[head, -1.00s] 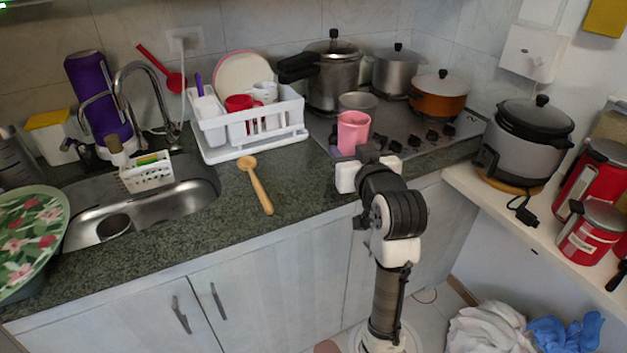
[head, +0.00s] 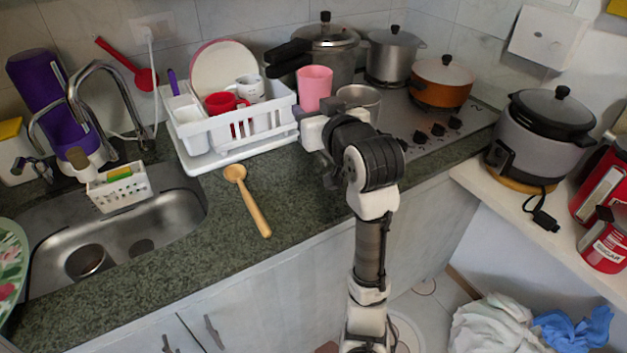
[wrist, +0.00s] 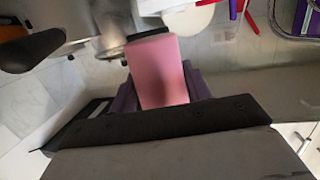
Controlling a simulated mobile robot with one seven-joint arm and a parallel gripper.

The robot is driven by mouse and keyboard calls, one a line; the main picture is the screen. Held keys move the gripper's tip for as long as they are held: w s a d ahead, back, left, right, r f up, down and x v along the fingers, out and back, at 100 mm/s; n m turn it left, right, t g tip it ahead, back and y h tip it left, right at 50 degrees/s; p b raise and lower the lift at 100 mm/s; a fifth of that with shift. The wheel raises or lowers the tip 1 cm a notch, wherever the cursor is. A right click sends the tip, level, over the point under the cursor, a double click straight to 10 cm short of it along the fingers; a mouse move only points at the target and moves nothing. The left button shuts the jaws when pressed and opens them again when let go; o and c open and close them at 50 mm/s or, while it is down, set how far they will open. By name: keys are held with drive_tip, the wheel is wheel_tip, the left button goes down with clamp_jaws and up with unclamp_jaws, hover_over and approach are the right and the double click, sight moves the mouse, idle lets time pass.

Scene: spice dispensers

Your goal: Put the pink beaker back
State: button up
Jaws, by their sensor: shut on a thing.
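The pink beaker (head: 315,88) is upright in the head view, between the right end of the dish rack and the metal cup on the stove. It also fills the middle of the wrist view (wrist: 158,70), between the purple fingers of my gripper (wrist: 160,95). My gripper (head: 316,110) is shut on the beaker and holds it above the counter. The fingertips are mostly hidden in the head view, and the beaker's underside cannot be seen.
The white dish rack (head: 240,150) holds a plate, a red mug and a white mug. A metal cup (head: 359,98) and pots, including an orange one (head: 441,82), stand on the stove. A wooden spoon (head: 255,208) lies on the counter, with bare counter around it.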

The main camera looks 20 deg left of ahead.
wheel_tip(320, 180, down, 17)
drive_tip(key=shift+p, duration=0.4)
drive_tip(key=shift+f, duration=0.2)
drive_tip(key=o, duration=1)
drive_tip(key=shift+r, duration=0.1)
